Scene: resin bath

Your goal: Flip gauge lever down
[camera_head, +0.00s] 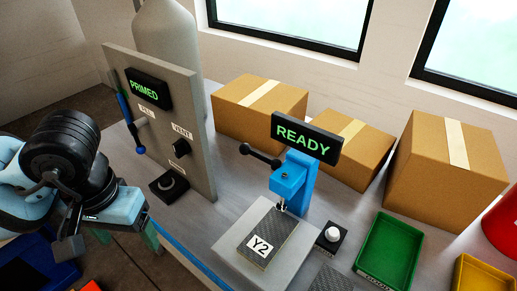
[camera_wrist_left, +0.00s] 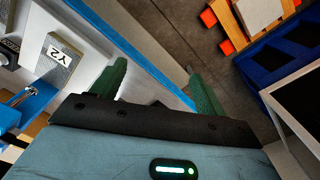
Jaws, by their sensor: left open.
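The gauge is a blue stand (camera_head: 294,180) with a black READY display (camera_head: 306,138) on top. Its black lever (camera_head: 260,156) with a ball end sticks out to the left and slopes up toward the ball. A dark plate labelled Y2 (camera_head: 266,241) lies on the grey base below; it also shows in the left wrist view (camera_wrist_left: 57,66). My left gripper (camera_head: 127,236) is open and empty, low at the left beside the table edge, well apart from the lever. Its green fingers show in the left wrist view (camera_wrist_left: 157,72). My right gripper is not in view.
A grey panel (camera_head: 196,128) with a PRIMED display (camera_head: 147,88) and a blue-handled lever stands between my left arm and the gauge. A white button (camera_head: 332,234) and a green tray (camera_head: 389,248) are right of the gauge. Cardboard boxes (camera_head: 262,108) stand behind.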

